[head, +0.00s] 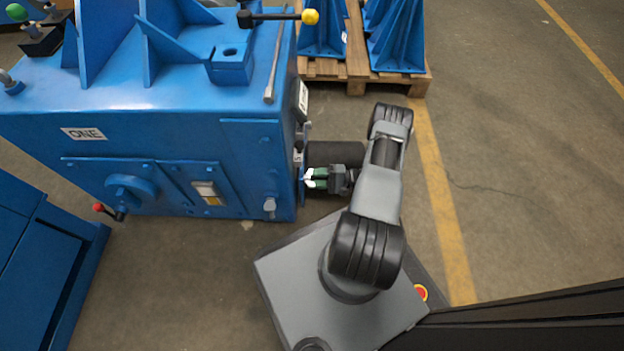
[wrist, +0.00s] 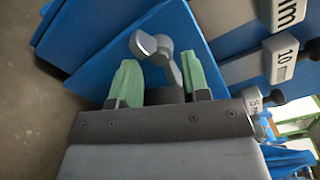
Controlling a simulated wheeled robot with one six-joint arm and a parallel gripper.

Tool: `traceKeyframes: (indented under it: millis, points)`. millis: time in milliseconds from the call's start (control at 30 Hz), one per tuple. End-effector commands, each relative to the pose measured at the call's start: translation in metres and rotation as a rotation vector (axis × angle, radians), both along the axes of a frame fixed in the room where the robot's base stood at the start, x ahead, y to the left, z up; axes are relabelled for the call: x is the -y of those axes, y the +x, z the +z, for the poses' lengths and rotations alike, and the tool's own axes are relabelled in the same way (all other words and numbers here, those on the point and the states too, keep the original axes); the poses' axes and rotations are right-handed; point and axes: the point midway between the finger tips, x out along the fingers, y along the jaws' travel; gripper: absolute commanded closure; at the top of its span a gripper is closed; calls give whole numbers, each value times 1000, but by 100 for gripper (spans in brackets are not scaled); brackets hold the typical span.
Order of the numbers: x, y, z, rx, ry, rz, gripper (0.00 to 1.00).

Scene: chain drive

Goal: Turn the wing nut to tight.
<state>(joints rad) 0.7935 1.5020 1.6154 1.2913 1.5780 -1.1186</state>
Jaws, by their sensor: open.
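The wing nut (wrist: 163,55) is a grey two-winged piece in the wrist view, in front of a blue panel. It sits between and just beyond the two green fingertips. My gripper (wrist: 158,82) is open, with one finger on each side of the wing nut and a gap on the left side. The right finger looks close to the lower wing; I cannot tell whether it touches. In the head view my gripper (head: 316,178) is at the right side of the blue machine (head: 150,150), and the wing nut is hidden there.
Labelled tags, one reading 10 (wrist: 282,57), and dark knobs are right of the fingers in the wrist view. A rod with a yellow ball (head: 310,17) sticks out above the machine. A wooden pallet (head: 357,75) with blue castings is behind. The floor at right is clear.

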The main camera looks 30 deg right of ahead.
Motion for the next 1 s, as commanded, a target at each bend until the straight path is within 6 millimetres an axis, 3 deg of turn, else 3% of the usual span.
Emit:
traceKeyframes:
  millis: [233,600,1000]
  points:
    - [-17,10,0,1,-1,1,58]
    - [-20,11,0,0,0,-1,58]
    - [-19,11,0,0,0,0,94]
